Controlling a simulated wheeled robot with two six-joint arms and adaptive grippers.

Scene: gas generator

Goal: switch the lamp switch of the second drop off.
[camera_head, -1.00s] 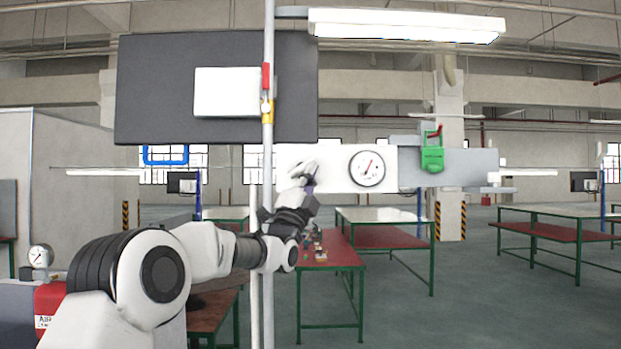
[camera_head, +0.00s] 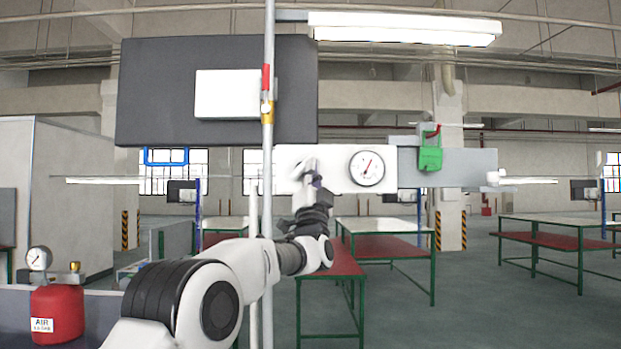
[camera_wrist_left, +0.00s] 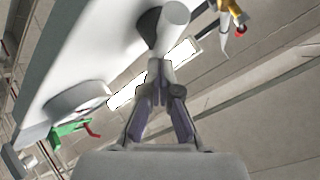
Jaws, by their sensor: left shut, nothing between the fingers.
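The lit lamp (camera_head: 405,28) hangs at the top. Below it, a white panel (camera_head: 335,180) bears a round gauge (camera_head: 367,168). A pale knob (camera_head: 302,166), which looks like the lamp switch, sits at the panel's left part. My left gripper (camera_head: 312,182) is in front of the panel, right at this knob. In the left wrist view the fingers (camera_wrist_left: 160,72) are together and empty, their tips at the white, dark-shaded knob (camera_wrist_left: 172,22). I cannot tell whether they touch it or which way it is set. My right gripper is not in view.
A vertical pipe (camera_head: 268,210) with a red and yellow valve stands left of my gripper. A dark board (camera_head: 155,90) is behind the pipe. A red air tank (camera_head: 57,312) stands at lower left.

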